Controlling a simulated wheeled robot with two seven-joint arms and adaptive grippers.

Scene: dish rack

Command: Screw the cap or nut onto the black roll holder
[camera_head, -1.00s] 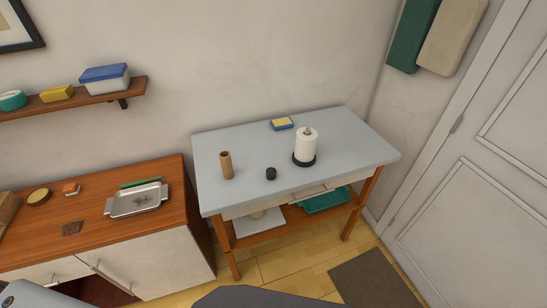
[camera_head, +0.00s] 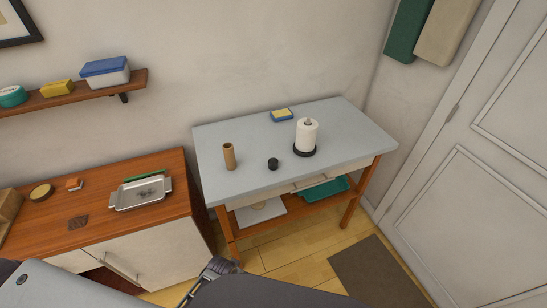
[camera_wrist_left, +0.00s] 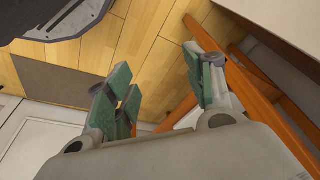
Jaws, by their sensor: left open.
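The black roll holder (camera_head: 304,152) stands upright on the grey-topped table, with a white paper roll (camera_head: 307,136) around its post. The post's tip shows above the roll with no cap on it. A small black cap (camera_head: 273,163) lies on the table to the left of the holder, apart from it. My left gripper (camera_wrist_left: 160,85) is open and empty in the wrist view, with floor and an orange-brown table leg behind its fingers. In the head view a grey mechanical part of mine shows low in front of the table. My right gripper is not in view.
A brown cardboard tube (camera_head: 229,157) stands on the table's left part, and a yellow and blue sponge (camera_head: 282,115) lies at its back. A wooden cabinet (camera_head: 95,222) with a metal tray (camera_head: 140,195) stands to the left. The table's right end is clear.

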